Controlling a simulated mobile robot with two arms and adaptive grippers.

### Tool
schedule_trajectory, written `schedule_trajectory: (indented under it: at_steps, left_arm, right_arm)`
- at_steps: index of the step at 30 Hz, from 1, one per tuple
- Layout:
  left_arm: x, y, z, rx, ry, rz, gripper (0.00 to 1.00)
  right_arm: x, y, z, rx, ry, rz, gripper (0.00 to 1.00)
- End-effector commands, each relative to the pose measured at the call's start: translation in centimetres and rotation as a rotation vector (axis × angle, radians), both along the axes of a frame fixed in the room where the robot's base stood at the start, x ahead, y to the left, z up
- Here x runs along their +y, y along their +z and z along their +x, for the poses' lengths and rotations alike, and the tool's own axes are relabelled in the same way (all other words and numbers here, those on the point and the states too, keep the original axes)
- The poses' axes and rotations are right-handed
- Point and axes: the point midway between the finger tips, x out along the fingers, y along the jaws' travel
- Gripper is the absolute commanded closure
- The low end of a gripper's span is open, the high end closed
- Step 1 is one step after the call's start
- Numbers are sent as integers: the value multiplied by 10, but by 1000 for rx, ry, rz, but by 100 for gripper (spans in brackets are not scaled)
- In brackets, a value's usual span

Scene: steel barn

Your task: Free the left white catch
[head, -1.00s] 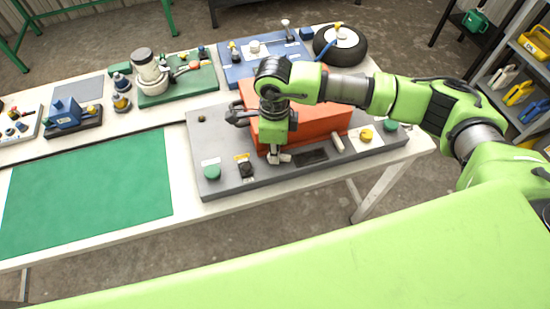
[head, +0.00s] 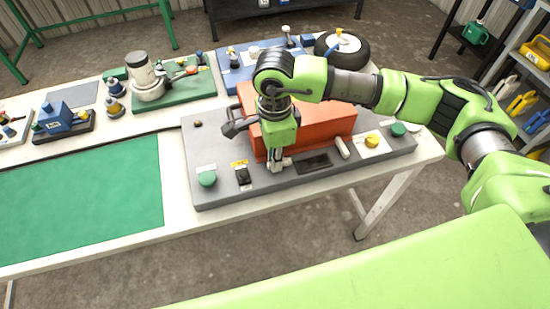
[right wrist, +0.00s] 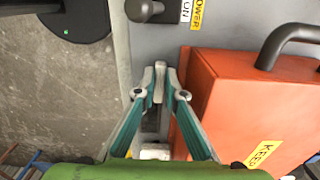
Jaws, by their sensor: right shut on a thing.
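The orange case (head: 330,118) sits on a grey board (head: 215,135) on the table. My right gripper (head: 276,164) points down at the case's front left; its fingertips are close together there. In the right wrist view the fingertips (right wrist: 160,78) meet around a small pale piece, which fits the left white catch, beside the case (right wrist: 235,105). The fingers hide most of that catch, so its exact position is unclear. The right white catch (head: 342,148) stands at the case's front, beyond a dark plate (head: 313,163). My left gripper is not in view.
A black switch (head: 243,176) with a yellow label and a green button (head: 207,179) lie left of the gripper. A yellow knob (head: 372,140) is at the right. The green mat (head: 90,200) is bare.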

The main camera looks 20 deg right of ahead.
Motion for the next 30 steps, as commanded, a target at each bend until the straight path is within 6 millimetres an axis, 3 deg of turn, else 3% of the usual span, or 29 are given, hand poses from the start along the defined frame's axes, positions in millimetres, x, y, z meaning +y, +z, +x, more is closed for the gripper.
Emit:
schedule_trajectory:
  at_steps: [4, 6, 17, 20, 30]
  left_arm:
    - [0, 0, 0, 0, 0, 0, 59]
    - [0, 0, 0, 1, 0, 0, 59]
    - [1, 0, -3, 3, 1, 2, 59]
    - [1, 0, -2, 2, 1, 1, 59]
    - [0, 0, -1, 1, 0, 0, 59]
  right_arm:
    - [1, 2, 1, -4, -1, 4, 100]
    - [1, 2, 1, -4, -1, 4, 74]
    - [1, 5, 1, -3, -1, 2, 73]
    - [1, 17, 2, -5, -1, 2, 73]
    - [1, 88, 1, -6, 0, 3, 73]
